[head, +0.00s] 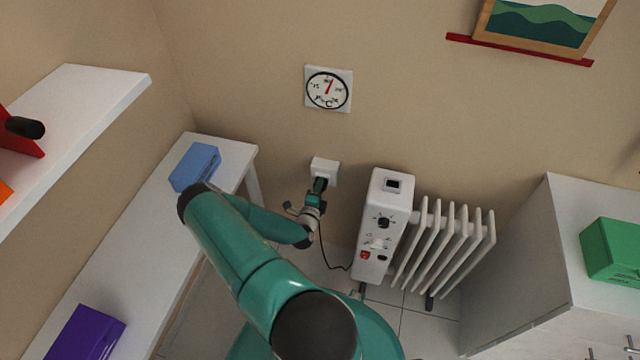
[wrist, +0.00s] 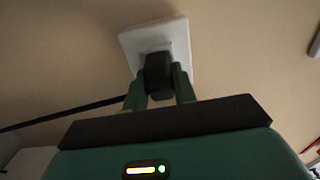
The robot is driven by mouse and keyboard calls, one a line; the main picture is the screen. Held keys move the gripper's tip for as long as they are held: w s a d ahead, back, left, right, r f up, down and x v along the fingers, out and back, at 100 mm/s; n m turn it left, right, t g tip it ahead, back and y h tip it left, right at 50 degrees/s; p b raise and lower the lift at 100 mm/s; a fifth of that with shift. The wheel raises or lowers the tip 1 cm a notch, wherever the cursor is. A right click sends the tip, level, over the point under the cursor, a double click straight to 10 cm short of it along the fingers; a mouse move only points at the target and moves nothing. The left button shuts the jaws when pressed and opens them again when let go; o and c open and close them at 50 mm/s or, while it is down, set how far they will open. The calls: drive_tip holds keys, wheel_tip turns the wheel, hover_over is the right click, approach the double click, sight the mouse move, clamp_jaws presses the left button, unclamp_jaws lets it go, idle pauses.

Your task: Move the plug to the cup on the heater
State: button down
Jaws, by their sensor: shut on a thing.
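The black plug (wrist: 158,74) is at the white wall socket (wrist: 178,35), and my gripper (wrist: 160,88) is shut on it with one green finger on each side. In the head view the plug (head: 320,184) shows small and dark at the front of the socket (head: 325,167). Whether its pins are in the socket is hidden. A black cord runs from the plug area down to the white heater (head: 376,215). On the heater's front panel is a pale cup-like holder (head: 377,244), below a black knob (head: 383,222).
The heater's white fins (head: 445,245) stand to its right. A white table (head: 130,235) on the left bears a blue box (head: 195,167) and a purple box (head: 87,333). A cabinet (head: 530,260) with a green box (head: 612,250) stands at right. A wall dial (head: 328,89) hangs above the socket.

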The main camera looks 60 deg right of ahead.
drive_tip(key=shift+s+a, duration=0.15)
drive_tip(key=shift+a, duration=1.2)
idle(1.1)
drive_tip(key=a, duration=0.3)
drive_tip(key=shift+s+a, duration=0.3)
drive_tip(key=shift+a, duration=0.05)
idle(0.3)
drive_tip(key=shift+s, duration=0.1)
